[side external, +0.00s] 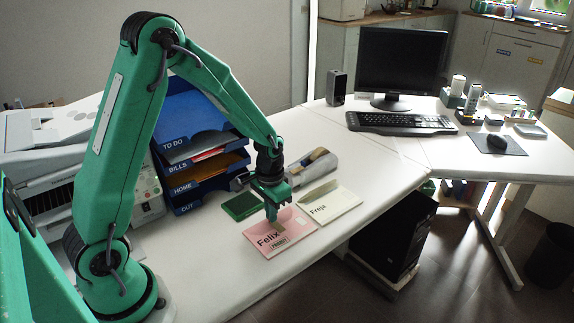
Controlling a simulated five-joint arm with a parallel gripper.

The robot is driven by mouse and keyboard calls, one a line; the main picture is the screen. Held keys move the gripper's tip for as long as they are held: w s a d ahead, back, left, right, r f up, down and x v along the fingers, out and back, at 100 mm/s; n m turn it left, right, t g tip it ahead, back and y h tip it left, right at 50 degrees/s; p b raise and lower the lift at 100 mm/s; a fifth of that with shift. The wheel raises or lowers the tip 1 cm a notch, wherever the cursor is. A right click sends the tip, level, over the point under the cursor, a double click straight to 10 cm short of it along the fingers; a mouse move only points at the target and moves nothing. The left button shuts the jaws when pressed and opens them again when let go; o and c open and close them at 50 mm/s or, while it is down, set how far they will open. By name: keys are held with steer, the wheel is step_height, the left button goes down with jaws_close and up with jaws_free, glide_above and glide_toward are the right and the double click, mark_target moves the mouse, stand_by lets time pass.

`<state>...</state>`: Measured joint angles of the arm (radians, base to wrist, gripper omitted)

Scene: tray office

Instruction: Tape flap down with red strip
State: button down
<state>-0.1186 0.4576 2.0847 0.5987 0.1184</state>
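A pink envelope (294,236) marked "Felix" lies on the white desk, with a small dark printed mark below the name. A cream envelope (335,207) marked "Freja" lies to its right, with its grey-toned flap toward the back. My gripper (273,219) points down over the back part of the pink envelope and hides some of it. A small tannish patch shows at the fingertips; I cannot tell whether it is held. I cannot tell whether the fingers touch the paper. No red strip can be made out.
A dark green flat box (240,206) lies left of the pink envelope. A grey dispenser-like object (318,168) stands behind the envelopes. A blue letter tray stack (197,190) stands at the left back. The desk's front edge runs close to the envelopes. Desk is clear toward the keyboard (400,123).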

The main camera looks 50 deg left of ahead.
steer(key=shift+f, duration=0.15)
steer(key=c, duration=1.6)
jaws_free()
steer(key=shift+r, duration=3.95)
